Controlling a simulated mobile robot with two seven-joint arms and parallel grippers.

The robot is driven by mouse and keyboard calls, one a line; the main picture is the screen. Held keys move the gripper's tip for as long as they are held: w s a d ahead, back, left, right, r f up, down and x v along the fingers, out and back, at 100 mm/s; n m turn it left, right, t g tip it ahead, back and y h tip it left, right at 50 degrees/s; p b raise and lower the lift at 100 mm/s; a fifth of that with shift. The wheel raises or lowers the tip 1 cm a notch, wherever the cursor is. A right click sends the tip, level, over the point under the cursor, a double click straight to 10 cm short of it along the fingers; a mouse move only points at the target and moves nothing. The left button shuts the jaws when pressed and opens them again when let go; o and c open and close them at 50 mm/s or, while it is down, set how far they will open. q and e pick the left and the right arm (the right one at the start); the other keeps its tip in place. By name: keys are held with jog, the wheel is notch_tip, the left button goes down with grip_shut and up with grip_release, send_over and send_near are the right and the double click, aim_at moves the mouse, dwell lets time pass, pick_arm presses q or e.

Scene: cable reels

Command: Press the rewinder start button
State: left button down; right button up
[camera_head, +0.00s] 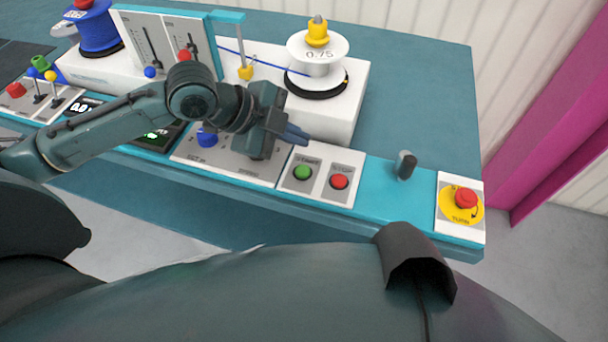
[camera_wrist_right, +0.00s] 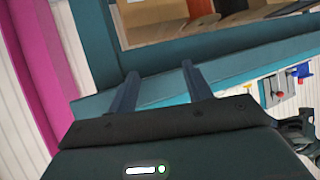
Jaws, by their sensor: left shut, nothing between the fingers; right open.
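The green start button (camera_head: 302,172) sits on a pale plate on the front panel of the rewinder (camera_head: 393,206) in the head view. The red stop button (camera_head: 339,181) is just right of it. My left gripper (camera_head: 300,136) is shut and empty. Its fingertips are above and behind the green button in the picture, apart from it. The button is fully visible. In the right wrist view, my right gripper (camera_wrist_right: 158,82) is open with nothing between its fingers. It does not show in the head view.
A white reel (camera_head: 318,60) with a yellow cap stands behind the buttons, with a blue cable leading to it. A dark lever (camera_head: 405,165) and a red emergency stop (camera_head: 465,198) are to the right. A blue knob (camera_head: 207,136) lies beneath my left arm.

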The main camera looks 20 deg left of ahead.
aim_at(297, 171)
pick_arm(q)
notch_tip(297, 171, down, 3)
jog(key=shift+f+b, duration=0.15)
jog(key=shift+b, duration=1.1)
jog(key=shift+f, duration=0.3)
jog(key=shift+d+f+b, duration=0.1)
jog(key=shift+f+b, duration=0.2)
jog(key=shift+f, duration=0.6)
pick_arm(e)
jog(key=shift+w+a+f+m, duration=0.15)
jog(key=shift+f+m, duration=0.45)
jog(key=shift+f, duration=0.6)
jog(key=shift+f, duration=0.1)
pick_arm(q)
jog(key=shift+f, duration=0.1)
jog(key=shift+f, duration=0.3)
